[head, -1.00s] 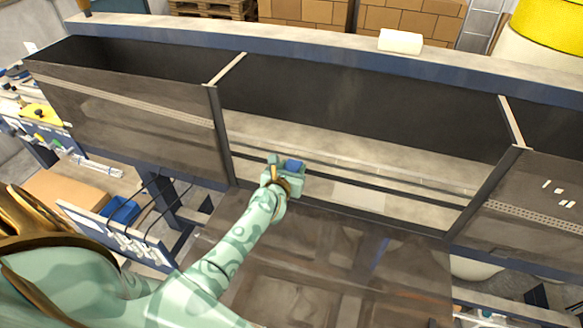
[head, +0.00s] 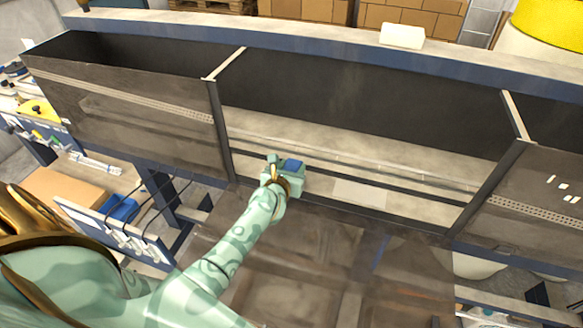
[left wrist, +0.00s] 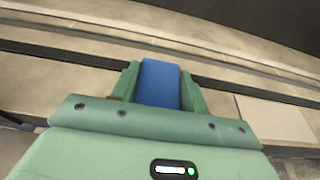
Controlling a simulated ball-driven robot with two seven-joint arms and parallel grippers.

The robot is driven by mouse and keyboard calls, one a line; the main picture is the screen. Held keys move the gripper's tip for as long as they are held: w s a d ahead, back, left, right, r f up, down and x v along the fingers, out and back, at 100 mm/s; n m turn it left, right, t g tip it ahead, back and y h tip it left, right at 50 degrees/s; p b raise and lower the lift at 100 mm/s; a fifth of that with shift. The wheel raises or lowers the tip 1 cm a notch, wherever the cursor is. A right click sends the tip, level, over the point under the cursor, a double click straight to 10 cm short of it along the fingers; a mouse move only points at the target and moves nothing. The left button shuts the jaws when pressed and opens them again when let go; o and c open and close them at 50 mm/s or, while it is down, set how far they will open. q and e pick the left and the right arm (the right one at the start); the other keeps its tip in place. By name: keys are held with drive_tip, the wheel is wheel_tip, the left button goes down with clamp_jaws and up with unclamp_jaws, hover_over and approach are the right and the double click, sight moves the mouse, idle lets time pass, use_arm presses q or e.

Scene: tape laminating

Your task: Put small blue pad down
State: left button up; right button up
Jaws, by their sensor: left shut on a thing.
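The small blue pad (left wrist: 160,84) sits between the two green fingers of my left gripper (left wrist: 161,90) in the left wrist view. The gripper is shut on it. In the head view the pad (head: 293,165) shows as a small blue patch at the tip of my left gripper (head: 290,170). They are at the front edge of the open bay, over the pale bed (head: 410,200) with its dark rails. In the left wrist view I cannot tell whether the pad touches the surface below. My right gripper is not in view.
A pale flat rectangle (head: 358,193) lies on the bed to the right of the gripper, also in the left wrist view (left wrist: 275,122). Dark transparent panels (head: 130,120) flank the bay. A white block (head: 402,36) rests on the rear blue beam. The bed's right part is clear.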

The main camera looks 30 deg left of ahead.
use_arm(q)
drive_tip(key=shift+f, duration=0.15)
drive_tip(key=o, duration=1.1)
drive_tip(key=v, duration=1.6)
drive_tip(key=shift+s, duration=0.2)
